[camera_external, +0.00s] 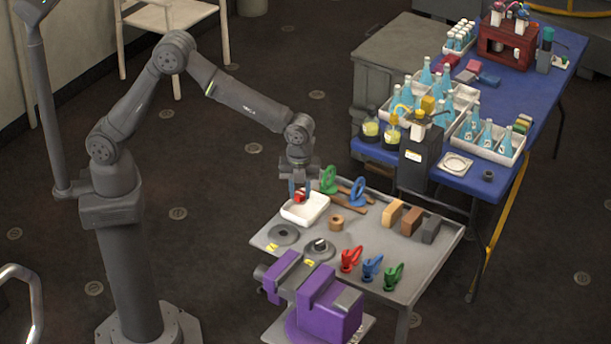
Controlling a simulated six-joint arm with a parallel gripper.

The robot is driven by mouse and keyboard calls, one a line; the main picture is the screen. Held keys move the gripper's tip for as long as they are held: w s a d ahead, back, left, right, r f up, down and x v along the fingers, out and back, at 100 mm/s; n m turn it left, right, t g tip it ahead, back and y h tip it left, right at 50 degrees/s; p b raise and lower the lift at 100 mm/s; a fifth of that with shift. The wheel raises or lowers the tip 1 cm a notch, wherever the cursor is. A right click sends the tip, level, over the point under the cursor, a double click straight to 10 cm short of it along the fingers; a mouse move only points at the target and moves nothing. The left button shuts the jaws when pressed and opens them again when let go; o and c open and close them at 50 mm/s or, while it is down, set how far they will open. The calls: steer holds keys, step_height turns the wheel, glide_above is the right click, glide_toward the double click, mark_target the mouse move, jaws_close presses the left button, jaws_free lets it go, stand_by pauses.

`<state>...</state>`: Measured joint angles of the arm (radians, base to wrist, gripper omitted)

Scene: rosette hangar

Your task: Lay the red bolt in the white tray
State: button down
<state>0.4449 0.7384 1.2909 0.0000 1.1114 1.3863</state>
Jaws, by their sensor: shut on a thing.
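The white tray (314,214) sits at the left back edge of the grey metal table. My gripper (299,195) points down over the tray, with its blue fingers shut on the red bolt (299,197). The red bolt shows as a small red shape between the fingertips, at or just above the tray's inside. I cannot tell whether it touches the tray floor. Part of the bolt is hidden by the fingers.
On the grey table (411,277) are a purple vise (330,310), two dark discs, several coloured clamps, a wooden ring (337,222) and several blocks. Green and blue upright pieces (357,191) stand right of the tray. A blue table (480,181) with bottles is behind.

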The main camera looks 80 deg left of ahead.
mark_target(300, 202)
steer(key=shift+f, duration=1.8)
steer(key=shift+f, duration=0.25)
steer(key=shift+f, duration=0.35)
steer(key=c, duration=1.1)
jaws_free()
step_height(300, 202, up, 13)
steer(key=shift+r, duration=0.15)
